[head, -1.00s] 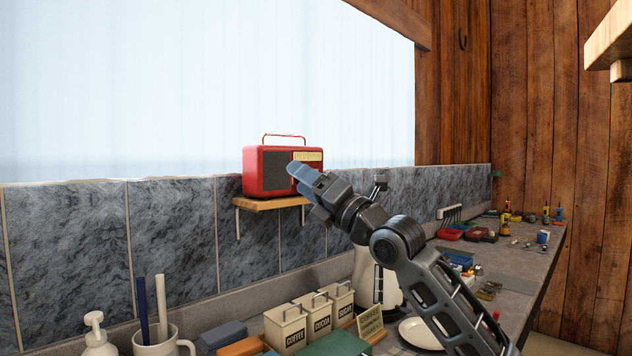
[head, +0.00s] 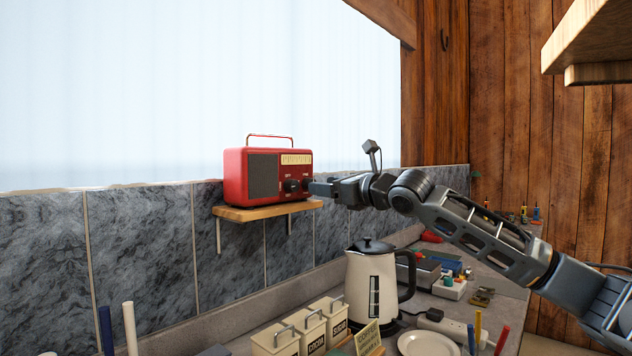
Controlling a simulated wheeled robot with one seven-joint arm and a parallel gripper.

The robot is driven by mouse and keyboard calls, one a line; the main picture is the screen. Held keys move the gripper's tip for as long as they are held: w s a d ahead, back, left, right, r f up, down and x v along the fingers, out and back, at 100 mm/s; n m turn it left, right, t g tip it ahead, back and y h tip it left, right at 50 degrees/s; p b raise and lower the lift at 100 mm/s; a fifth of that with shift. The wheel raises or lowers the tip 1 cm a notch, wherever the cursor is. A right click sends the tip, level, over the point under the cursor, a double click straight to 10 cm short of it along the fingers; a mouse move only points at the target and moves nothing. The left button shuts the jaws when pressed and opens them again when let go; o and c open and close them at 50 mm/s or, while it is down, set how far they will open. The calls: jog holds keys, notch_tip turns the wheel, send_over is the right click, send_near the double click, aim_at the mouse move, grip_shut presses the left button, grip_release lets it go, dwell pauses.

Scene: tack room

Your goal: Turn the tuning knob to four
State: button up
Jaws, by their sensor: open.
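A red radio (head: 234,178) with a dark speaker grille and a cream dial strip stands on a small wooden shelf (head: 262,211) on the tiled wall. Two dark knobs sit low on the right of its front. The left knob (head: 291,185) is in clear view. The tuning knob (head: 306,184), at the right, is partly hidden by my fingertips. My gripper (head: 318,188) is open at the radio's right front, level with the knobs. I cannot tell whether it touches the right knob. The knob's pointer and numbers are too small to read.
Below stand a cream kettle (head: 361,285) and several labelled canisters (head: 313,328) on the counter. A plate (head: 427,344) lies in front. A wooden shelf (head: 590,50) juts out at the upper right. The space before the radio's left front is clear.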

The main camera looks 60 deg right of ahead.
jog(key=shift+p+x, duration=0.45)
jog(key=shift+x, duration=1.4)
jog(key=shift+c, duration=0.5)
jog(key=c, duration=1)
jog(key=shift+o, duration=0.2)
